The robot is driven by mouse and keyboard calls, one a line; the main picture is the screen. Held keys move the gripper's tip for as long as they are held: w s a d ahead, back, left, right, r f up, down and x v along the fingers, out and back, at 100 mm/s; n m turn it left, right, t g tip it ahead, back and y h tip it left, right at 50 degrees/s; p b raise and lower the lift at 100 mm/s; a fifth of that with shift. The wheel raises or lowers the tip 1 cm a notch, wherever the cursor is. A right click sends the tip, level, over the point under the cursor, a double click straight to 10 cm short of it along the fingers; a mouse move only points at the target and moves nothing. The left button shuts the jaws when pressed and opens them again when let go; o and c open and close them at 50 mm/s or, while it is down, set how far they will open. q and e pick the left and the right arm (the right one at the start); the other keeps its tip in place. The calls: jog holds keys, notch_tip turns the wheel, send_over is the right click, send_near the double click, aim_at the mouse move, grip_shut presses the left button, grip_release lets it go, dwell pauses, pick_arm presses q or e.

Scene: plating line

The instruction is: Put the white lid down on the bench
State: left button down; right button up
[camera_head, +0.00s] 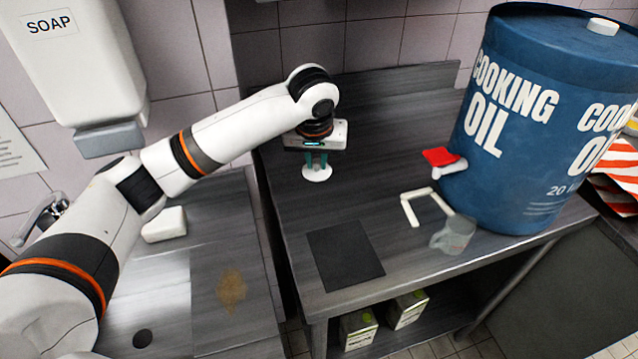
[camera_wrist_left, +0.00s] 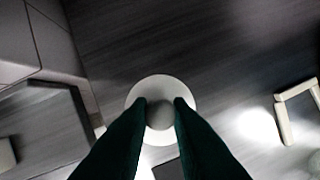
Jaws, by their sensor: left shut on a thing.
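The white lid (camera_head: 317,174) is a small round disc with a knob on top. My left gripper (camera_head: 317,160) is above it with its dark green fingers pointing down. In the left wrist view the fingers (camera_wrist_left: 160,112) are shut on the knob, and the lid's disc (camera_wrist_left: 160,82) shows around and beyond them. The lid is over the left part of the dark bench (camera_head: 370,130). I cannot tell whether its underside touches the bench. My right gripper is not in view.
A blue cooking oil drum (camera_head: 500,170) with a red-handled tap (camera_head: 440,157) stands on the right. The bench behind the lid is clear.

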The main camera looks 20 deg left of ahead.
aim_at(314, 167)
pick_arm(q)
jog(key=f, duration=0.3)
jog(key=shift+a+f, duration=0.2)
jog(key=shift+f, duration=0.05)
jog(key=shift+f+p, duration=0.45)
jog(key=shift+f, duration=1.55)
jog(key=c, duration=1.3)
grip_release()
jog(key=b+v, duration=0.1)
jog(key=v, duration=1.1)
jog(key=shift+r, duration=0.2)
jog(key=shift+f, duration=0.1)
